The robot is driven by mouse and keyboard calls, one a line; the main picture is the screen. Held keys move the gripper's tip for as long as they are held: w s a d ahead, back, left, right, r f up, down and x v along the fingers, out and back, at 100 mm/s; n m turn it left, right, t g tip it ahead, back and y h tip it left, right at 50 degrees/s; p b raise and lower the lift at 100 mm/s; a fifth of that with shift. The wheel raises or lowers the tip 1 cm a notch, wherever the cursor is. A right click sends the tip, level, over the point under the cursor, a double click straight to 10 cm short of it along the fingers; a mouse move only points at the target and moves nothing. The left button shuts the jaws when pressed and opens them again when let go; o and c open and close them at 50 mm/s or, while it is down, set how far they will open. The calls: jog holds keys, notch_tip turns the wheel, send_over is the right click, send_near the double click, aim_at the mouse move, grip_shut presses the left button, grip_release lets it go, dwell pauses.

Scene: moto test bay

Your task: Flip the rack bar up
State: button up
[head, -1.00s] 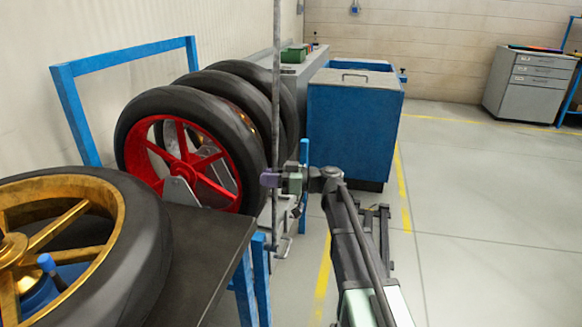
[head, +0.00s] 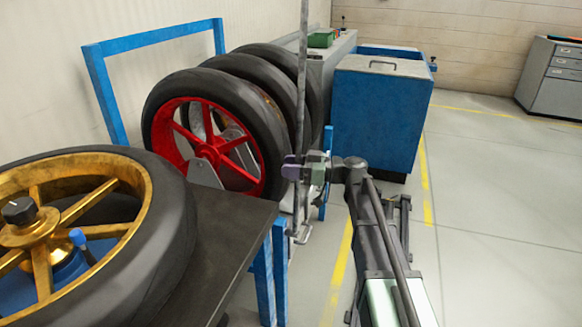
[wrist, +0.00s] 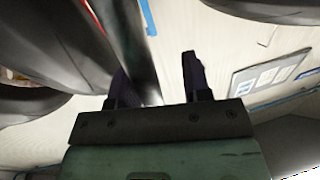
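The rack bar (head: 302,90) is a long thin grey bar. It stands about upright at the right end of the wheel rack, beside the red-rimmed wheel (head: 215,150), and its top runs out of the head view. My gripper (head: 291,168) is at the bar's lower half. In the wrist view, the two dark fingers of my gripper (wrist: 158,85) are apart. The bar (wrist: 139,40) runs between them, close to the left finger, with a clear gap to the right finger. I cannot tell whether the left finger touches it.
A gold-rimmed wheel (head: 165,230) lies on a dark table (head: 225,245) at the front left. A blue cabinet (head: 378,115) stands behind my gripper. A blue frame (head: 105,95) rises by the wall. The floor (head: 500,220) to the right is clear.

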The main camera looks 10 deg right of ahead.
jog(key=shift+d, duration=0.1)
jog(key=v, duration=1)
jog(key=shift+d, duration=0.3)
jog(key=shift+s, duration=0.15)
